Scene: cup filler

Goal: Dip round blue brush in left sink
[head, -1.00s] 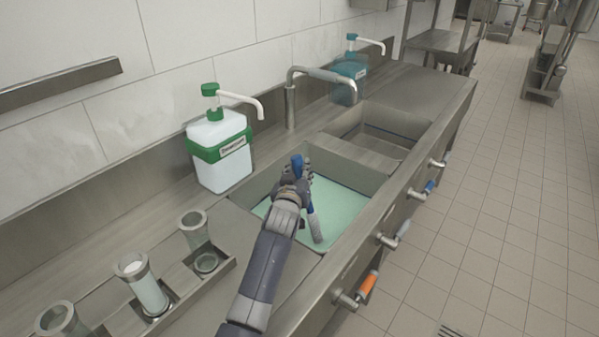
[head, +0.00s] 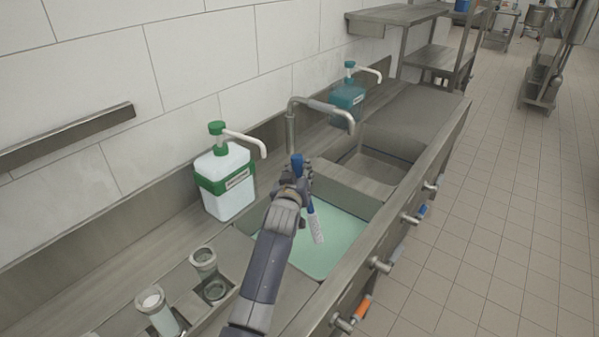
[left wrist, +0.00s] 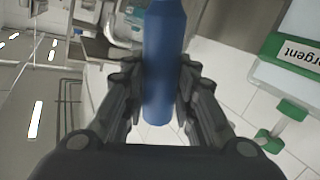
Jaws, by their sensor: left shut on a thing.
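My left gripper (head: 294,190) is shut on the round blue brush, with the blue handle (head: 297,166) sticking up above the fingers. The brush's pale cylindrical bristle end (head: 316,224) points down over the left sink (head: 372,207), which holds light green liquid (head: 338,246). Whether the bristles touch the liquid is hard to tell. In the left wrist view, the blue handle (left wrist: 164,65) is upright between the two fingers (left wrist: 160,92). My arm hides the near left part of the sink. My right gripper is not in view.
A green and white detergent bottle (head: 226,196) with a pump stands left of the sink. A faucet (head: 291,128) and a teal dispenser (head: 347,97) stand behind. The second sink (head: 378,168) looks empty.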

